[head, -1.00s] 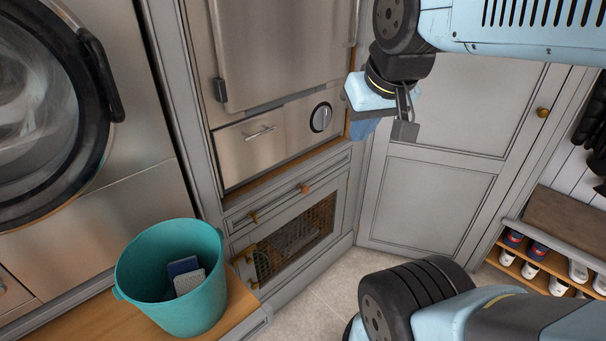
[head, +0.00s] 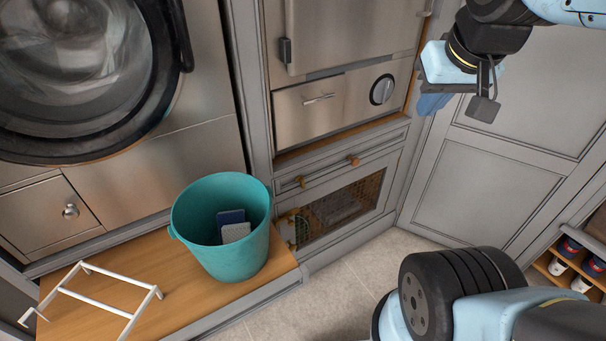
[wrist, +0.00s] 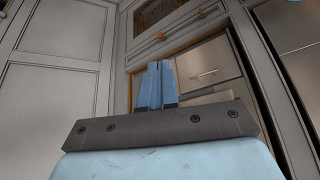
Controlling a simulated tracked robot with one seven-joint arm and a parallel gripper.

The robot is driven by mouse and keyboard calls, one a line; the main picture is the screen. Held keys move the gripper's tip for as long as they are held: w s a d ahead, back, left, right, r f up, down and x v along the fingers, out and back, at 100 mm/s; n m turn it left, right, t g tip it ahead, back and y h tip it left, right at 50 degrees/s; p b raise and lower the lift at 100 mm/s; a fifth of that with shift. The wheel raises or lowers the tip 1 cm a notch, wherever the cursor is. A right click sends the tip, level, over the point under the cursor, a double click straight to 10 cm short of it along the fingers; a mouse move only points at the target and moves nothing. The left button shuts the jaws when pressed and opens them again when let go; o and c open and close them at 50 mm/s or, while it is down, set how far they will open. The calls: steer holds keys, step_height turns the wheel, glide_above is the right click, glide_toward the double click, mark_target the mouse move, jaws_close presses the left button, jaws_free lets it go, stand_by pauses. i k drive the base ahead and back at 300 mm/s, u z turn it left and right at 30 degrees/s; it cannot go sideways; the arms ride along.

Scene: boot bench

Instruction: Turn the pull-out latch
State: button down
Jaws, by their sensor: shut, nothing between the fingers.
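A narrow grey pull-out front (head: 328,171) lies below the steel appliance. It bears a small brass fitting (head: 300,181) at left, which looks like the latch, and a round brownish knob (head: 353,160) at right. The latch's exact angle is too small to tell. In the wrist view, which is turned over, the knob (wrist: 161,35) and the brass fitting (wrist: 207,12) show near the top. My gripper (head: 432,104) is shut and empty, up and to the right of the pull-out, apart from it. Its blue fingers (wrist: 157,84) are together in the wrist view.
A teal bucket (head: 190,222) holding blue and grey items stands on the wooden bench (head: 180,290). A white wire rack (head: 105,290) lies to its left. A mesh-front cabinet (head: 345,203) is below the pull-out. Tiled floor (head: 335,295) is clear in front.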

mark_target(300, 179)
steer(key=u, duration=1.5)
steer(key=k, duration=1.75)
steer(key=z, duration=0.6)
steer(key=i, duration=1)
